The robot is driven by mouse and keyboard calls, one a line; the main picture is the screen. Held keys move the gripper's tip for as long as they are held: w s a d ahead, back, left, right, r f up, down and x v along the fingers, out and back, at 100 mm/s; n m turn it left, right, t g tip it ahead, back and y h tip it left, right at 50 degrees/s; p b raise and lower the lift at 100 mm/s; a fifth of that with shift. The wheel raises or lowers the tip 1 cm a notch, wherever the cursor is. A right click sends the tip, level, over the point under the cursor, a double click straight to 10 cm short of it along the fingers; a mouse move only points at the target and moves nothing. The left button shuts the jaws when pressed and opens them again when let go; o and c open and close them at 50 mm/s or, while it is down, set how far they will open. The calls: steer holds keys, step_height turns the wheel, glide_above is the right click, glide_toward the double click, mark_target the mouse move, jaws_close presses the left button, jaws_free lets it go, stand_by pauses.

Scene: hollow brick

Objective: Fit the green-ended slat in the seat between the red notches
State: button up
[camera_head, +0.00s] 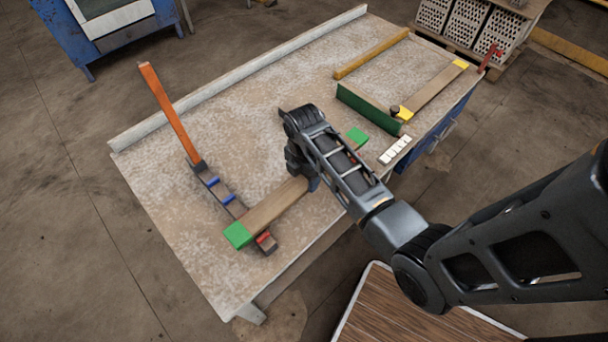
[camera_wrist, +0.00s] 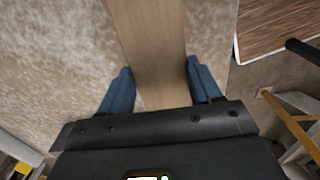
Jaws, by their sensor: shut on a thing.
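The green-ended slat (camera_head: 272,207) is a flat brown board with a green block at each end. My gripper (camera_head: 306,180) is shut on it near its middle; in the wrist view the slat (camera_wrist: 150,45) runs between my two blue fingers (camera_wrist: 160,88). Its near-left green end reaches past the dark notched rail (camera_head: 222,193), and the slat crosses over that rail. Blue marks show along the rail, and a red notch mark (camera_head: 263,237) shows just right of the slat. The other red mark and the seat are hidden. I cannot tell whether the slat touches the rail.
An orange bar (camera_head: 170,112) continues from the rail's far end. A raised pale strip (camera_head: 240,76) edges the worktable's back.

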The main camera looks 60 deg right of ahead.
steer(key=shift+f+b, duration=0.55)
steer(key=shift+f, duration=0.4)
steer(key=o, duration=1.4)
step_height(320, 180, up, 8)
steer(key=shift+f, duration=0.15)
